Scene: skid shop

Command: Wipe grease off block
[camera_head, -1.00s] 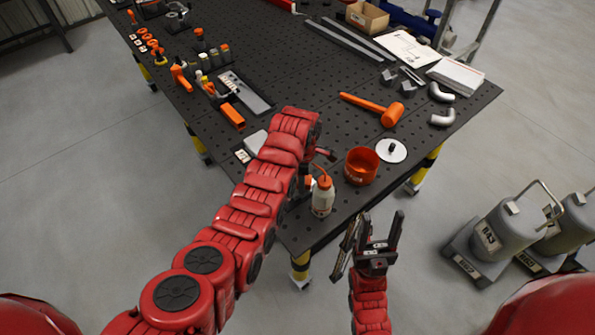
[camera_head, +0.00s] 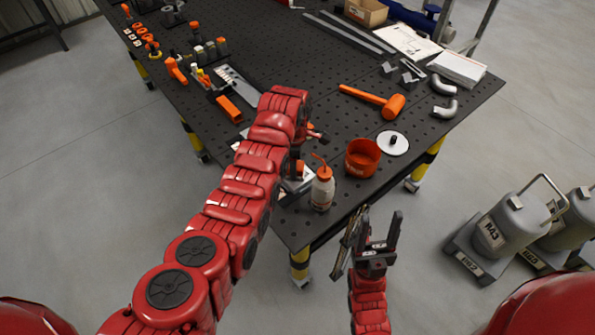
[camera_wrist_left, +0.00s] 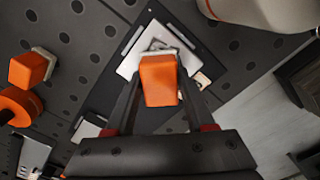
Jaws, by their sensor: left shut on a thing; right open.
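My left gripper (camera_wrist_left: 160,92) is shut on an orange-topped wiping piece (camera_wrist_left: 159,80) with a pale underside. In the left wrist view the piece is over a flat, light metal block (camera_wrist_left: 140,56) on a dark plate (camera_wrist_left: 205,45); I cannot tell whether they touch. In the head view the metal block (camera_head: 292,186) shows partly beside my left forearm, which hides most of the left gripper. A white squeeze bottle (camera_head: 322,190) with an orange nozzle stands just right of it. My right gripper (camera_head: 379,229) is open and empty, off the table's front edge.
An orange cup (camera_head: 362,158), a white disc (camera_head: 393,143) and an orange mallet (camera_head: 380,102) stand or lie right of the bottle. Tools line the table's left side. The perforated table's middle (camera_head: 290,60) is clear. Grey canisters (camera_head: 507,222) stand on the floor at right.

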